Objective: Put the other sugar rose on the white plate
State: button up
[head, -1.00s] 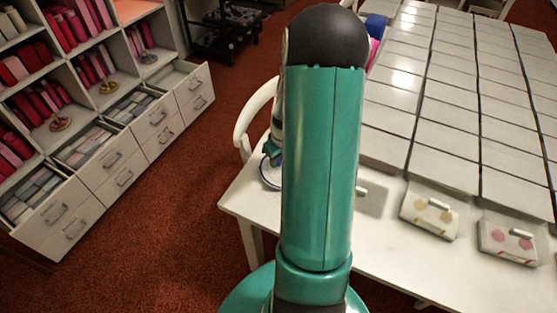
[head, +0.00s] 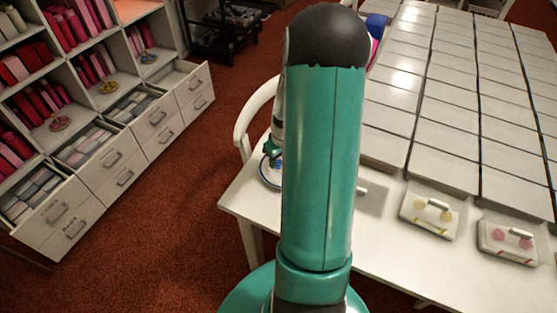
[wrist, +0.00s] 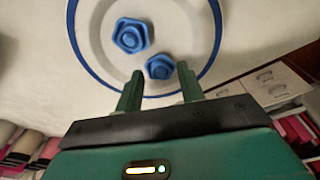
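The white plate with a blue rim (wrist: 88,62) fills the upper middle of the wrist view. In the head view the plate (head: 265,178) lies at the table's left corner, mostly hidden behind my arm. Two blue sugar roses sit on the plate in the wrist view. One rose (wrist: 131,36) is left of the plate's middle, and the second rose (wrist: 160,67) is close to my fingertips. My gripper (wrist: 160,72) is open, its two fingers apart, with gaps between them and the second rose. The roses cannot be made out in the head view.
Several grey slabs (head: 440,150) cover much of the white table (head: 385,240). Two small patterned boxes (head: 430,213) (head: 508,242) stand along its near side. A white chair (head: 243,130) is by the left edge. Shelves with open drawers (head: 85,145) stand at left, with clear red carpet between.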

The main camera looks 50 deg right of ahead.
notch_tip(320, 180, up, 10)
jog(key=s, duration=0.2)
jog(key=w+a+r+t+h, duration=0.1)
jog(key=w+a+r, duration=0.1)
jog(key=a+r, duration=1.3)
jog(key=s+a+r+t, duration=0.1)
jog(key=s+a, duration=0.3)
jog(key=a, duration=0.4)
jog(key=s+a+r+n+t+y, duration=0.1)
jog(key=s+a+r, duration=0.3)
jog(key=a, duration=0.5)
jog(key=shift+s+t, duration=0.4)
jog(key=shift+s, duration=0.15)
